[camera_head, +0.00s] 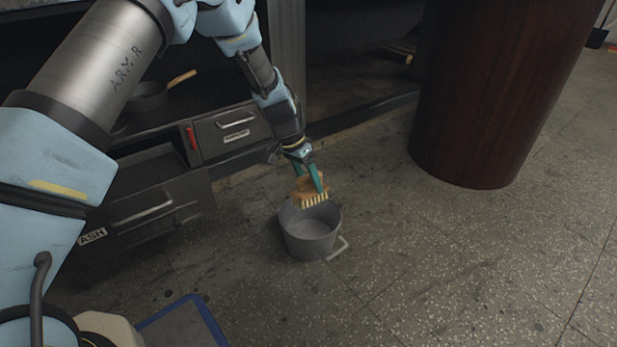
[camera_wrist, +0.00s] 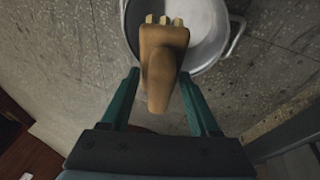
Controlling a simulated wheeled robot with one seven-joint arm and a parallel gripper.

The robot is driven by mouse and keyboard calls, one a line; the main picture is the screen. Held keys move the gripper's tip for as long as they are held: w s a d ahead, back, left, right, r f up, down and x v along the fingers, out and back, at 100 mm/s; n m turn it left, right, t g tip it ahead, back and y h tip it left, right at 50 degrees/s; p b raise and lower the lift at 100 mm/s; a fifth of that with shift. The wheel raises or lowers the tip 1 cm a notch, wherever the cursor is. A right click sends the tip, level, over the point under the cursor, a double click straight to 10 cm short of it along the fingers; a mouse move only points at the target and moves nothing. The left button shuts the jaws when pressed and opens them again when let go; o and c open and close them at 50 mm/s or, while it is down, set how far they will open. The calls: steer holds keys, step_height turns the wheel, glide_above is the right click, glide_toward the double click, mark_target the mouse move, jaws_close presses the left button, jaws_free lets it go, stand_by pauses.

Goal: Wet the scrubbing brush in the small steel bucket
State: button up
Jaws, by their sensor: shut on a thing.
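The small steel bucket (camera_head: 311,236) stands upright on the floor, its handle hanging out at the right. My gripper (camera_head: 308,178) is above the bucket's far rim, shut on the scrubbing brush (camera_head: 311,199). The brush's pale bristles point down over the bucket's opening. In the wrist view, the wooden brush (camera_wrist: 162,60) lies between the green fingers of my gripper (camera_wrist: 163,88), its head overlapping the bucket (camera_wrist: 205,28). I cannot tell from these views whether the bristles are below the rim. Water in the bucket is not clearly visible.
A dark red round column (camera_head: 485,95) stands at the right. A blue-edged mat (camera_head: 185,325) lies at the front left. The floor right of the bucket is clear.

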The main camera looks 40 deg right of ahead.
mark_target(309, 191)
step_height(309, 191, down, 4)
steer(key=shift+r+b, duration=0.1)
steer(key=shift+b, duration=1.15)
step_height(309, 191, down, 6)
steer(key=b, duration=0.2)
steer(key=shift+f, duration=0.25)
